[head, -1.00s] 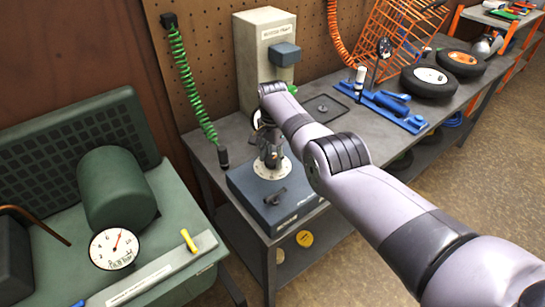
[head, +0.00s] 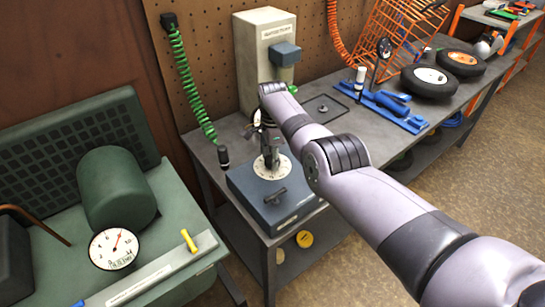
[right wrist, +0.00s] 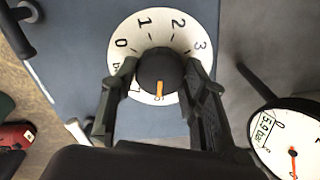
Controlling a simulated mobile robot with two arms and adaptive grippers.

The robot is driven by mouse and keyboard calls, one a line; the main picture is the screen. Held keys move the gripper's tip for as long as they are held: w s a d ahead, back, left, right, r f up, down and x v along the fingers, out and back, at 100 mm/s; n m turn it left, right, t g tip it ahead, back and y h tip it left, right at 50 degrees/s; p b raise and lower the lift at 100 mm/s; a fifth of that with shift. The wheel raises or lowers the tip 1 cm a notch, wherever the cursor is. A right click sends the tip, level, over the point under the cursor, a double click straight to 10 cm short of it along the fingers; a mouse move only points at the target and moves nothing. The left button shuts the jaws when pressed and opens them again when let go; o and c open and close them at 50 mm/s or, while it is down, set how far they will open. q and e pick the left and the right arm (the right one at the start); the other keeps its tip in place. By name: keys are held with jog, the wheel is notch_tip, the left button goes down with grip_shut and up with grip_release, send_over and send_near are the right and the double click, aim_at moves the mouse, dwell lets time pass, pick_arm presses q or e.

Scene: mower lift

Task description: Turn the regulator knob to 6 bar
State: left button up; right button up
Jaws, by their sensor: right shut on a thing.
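The regulator knob (right wrist: 160,70) is round and black with an orange pointer, and shows in the right wrist view. It sits at the centre of a white numbered dial (right wrist: 146,22). The pointer aims down in that view, at a mark it partly covers, past a hidden stretch after 3 and just before 7. My right gripper (right wrist: 160,80) is shut on the knob, one finger on each side. In the head view it stands (head: 267,158) over the dial (head: 284,170) on a blue-grey box (head: 262,205). My left gripper is not in view.
A white gauge (right wrist: 294,125) with an orange needle is right of the dial in the right wrist view. A green compressor (head: 115,190) with a gauge (head: 113,248) stands left. A grey machine (head: 262,40) and a blue tool (head: 390,103) are on the bench.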

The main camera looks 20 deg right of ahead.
jog(key=shift+w+r, duration=0.15)
jog(key=o, duration=1.1)
jog(key=shift+o, duration=0.2)
notch_tip(320, 180, up, 12)
